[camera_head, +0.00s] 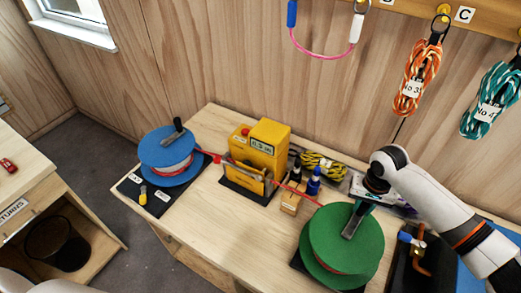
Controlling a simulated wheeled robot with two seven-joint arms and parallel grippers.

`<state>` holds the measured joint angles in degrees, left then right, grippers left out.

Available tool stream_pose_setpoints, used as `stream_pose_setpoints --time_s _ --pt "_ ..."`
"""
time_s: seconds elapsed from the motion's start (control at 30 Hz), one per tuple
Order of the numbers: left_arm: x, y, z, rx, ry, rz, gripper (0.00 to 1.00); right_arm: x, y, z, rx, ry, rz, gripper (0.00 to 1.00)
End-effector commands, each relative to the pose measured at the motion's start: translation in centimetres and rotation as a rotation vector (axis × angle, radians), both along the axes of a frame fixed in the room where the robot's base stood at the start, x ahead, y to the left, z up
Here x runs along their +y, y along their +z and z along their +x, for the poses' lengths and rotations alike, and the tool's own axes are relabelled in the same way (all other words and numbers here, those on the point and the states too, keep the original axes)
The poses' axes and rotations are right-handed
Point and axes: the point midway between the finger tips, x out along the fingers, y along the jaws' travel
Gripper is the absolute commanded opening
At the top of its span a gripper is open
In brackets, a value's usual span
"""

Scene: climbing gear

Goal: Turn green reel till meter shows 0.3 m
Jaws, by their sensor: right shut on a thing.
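The green reel (328,238) lies on the right part of the bench, with a dark crank arm (352,222) on top. My right gripper (370,197) comes in from the right and is shut at the crank's far end, on its handle; the handle is mostly hidden. The yellow meter (270,135) stands in the middle; its small display (262,144) appears to read 0.3 m. The blue reel (165,150) stands at the left. A red rope (297,189) runs between the reels through the meter. My left gripper is not in view.
An orange rope coil (415,78) and a teal one (491,100) hang above. The bench front-left of the green reel is clear.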

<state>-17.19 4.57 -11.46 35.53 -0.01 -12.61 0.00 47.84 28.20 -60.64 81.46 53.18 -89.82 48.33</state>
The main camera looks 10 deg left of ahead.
Motion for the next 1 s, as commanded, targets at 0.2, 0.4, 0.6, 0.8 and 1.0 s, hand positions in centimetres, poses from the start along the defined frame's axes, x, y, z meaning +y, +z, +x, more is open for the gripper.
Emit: stream_pose_setpoints --time_s 0.2,0.4,0.6,0.8,1.0 --pt "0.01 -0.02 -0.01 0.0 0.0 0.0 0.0 -0.01 -0.17 -0.12 0.003 0.001 -0.003 0.03" --pt "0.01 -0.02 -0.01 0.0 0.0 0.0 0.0 -0.01 -0.17 -0.12 0.004 0.001 -0.003 0.03" --pt "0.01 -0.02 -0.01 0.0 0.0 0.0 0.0 -0.01 -0.17 -0.13 0.004 0.001 -0.003 0.03" --pt "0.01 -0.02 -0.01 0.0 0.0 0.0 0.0 -0.29 -0.18 -0.26 0.004 0.0 -0.003 0.03" --pt "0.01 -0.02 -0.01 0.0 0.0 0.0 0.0 -0.98 -0.18 -0.62 0.004 0.0 -0.003 0.03"
